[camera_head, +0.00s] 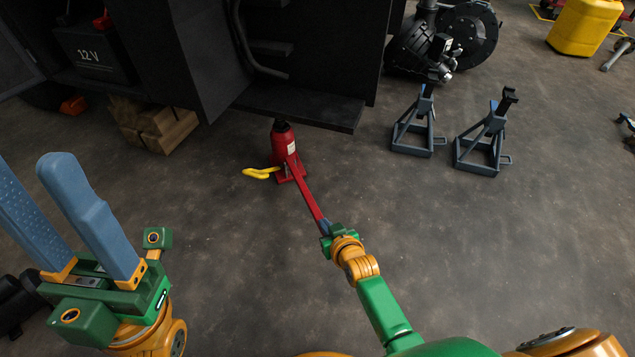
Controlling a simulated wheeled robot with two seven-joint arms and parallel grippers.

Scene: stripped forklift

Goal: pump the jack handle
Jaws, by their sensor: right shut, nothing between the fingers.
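A red bottle jack (283,146) stands upright on the floor under the edge of the dark forklift body (310,103). Its long red handle (309,196) slopes down from the jack toward me. My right gripper (326,227) is at the handle's near end, with its fingers shut and nothing held between them. The small size and overlap hide whether the fingertips touch the handle. My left gripper (30,170) is at the lower left, its two blue fingers apart and empty, well away from the jack.
A yellow object (260,173) lies beside the jack base. Two blue-grey jack stands (418,128) (484,140) stand to the right. Wooden blocks (157,125) and a 12 V battery (92,52) are at the left. A yellow container (585,26) is at the far right. The floor between is clear.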

